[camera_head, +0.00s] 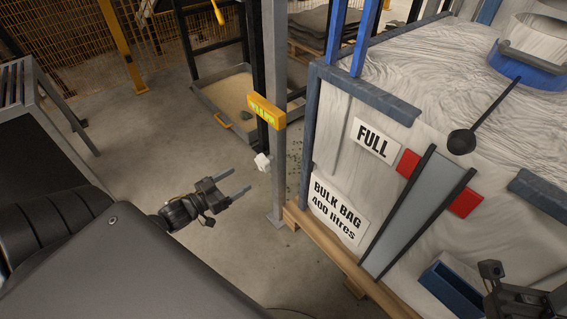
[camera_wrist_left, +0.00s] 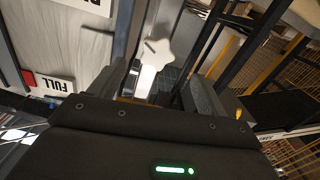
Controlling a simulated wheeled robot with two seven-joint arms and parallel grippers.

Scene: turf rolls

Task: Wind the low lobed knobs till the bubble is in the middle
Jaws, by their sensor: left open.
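A white lobed knob (camera_head: 262,160) sits low on the grey upright post (camera_head: 277,185), below a yellow level (camera_head: 266,112) with a green vial. The bubble's position in the vial is too small to tell. My left gripper (camera_head: 242,188) is open and empty, below and left of the knob, apart from it. In the left wrist view the white knob (camera_wrist_left: 157,51) shows beyond the gap between my open left fingers (camera_wrist_left: 158,88). My right gripper (camera_head: 500,285) is partly in view at the lower right corner; its jaws cannot be made out. No second knob shows clearly.
A bulk bag (camera_head: 340,125) marked FULL stands right of the post on a wooden pallet (camera_head: 330,255). A black-framed stand with a tray (camera_head: 222,95) is behind the post. A grey metal frame (camera_head: 50,110) stands at the left. The concrete floor (camera_head: 160,130) between is clear.

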